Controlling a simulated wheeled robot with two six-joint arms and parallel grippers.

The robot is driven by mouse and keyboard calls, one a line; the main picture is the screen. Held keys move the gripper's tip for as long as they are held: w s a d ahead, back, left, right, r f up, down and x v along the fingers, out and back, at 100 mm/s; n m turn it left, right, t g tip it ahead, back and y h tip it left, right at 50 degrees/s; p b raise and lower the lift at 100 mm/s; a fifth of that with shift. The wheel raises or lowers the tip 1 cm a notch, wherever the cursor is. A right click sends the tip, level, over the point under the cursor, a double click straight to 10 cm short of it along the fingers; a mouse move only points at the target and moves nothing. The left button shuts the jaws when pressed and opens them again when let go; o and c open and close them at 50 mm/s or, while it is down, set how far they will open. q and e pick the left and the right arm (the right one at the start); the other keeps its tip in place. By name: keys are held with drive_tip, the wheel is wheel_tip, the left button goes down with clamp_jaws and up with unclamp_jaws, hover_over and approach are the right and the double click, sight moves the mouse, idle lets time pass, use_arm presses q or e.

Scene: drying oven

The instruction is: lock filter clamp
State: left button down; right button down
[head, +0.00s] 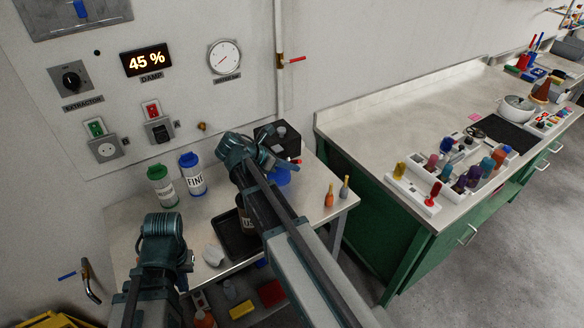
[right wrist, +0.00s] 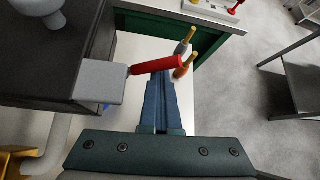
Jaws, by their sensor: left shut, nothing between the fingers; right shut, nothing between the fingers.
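The clamp shows in the right wrist view as a red lever handle (right wrist: 158,65) on a grey block (right wrist: 100,83), fixed to the side of a dark box (right wrist: 60,50). In the head view the black box (head: 268,136) stands at the back of the small table, and the red handle (head: 296,161) shows beside my right gripper (head: 284,161). My right gripper is shut and empty. In the right wrist view its fingertips (right wrist: 160,78) are at the red handle; I cannot tell whether they touch. My left gripper (head: 187,264) is shut and empty, low at the table's left front.
Green-capped (head: 162,186) and blue-capped (head: 192,174) bottles stand at the table's back left. A black tray (head: 232,240) is partly behind my right arm. Two small orange and grey bottles (head: 329,196) stand near the right edge. A green bench (head: 375,205) stands to the right.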

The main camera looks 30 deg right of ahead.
use_arm(q)
drive_tip(key=shift+r+p, duration=0.3)
drive_tip(key=shift+r, duration=0.1)
use_arm(e)
drive_tip(key=shift+w+r, duration=0.3)
drive_tip(key=shift+r, duration=0.1)
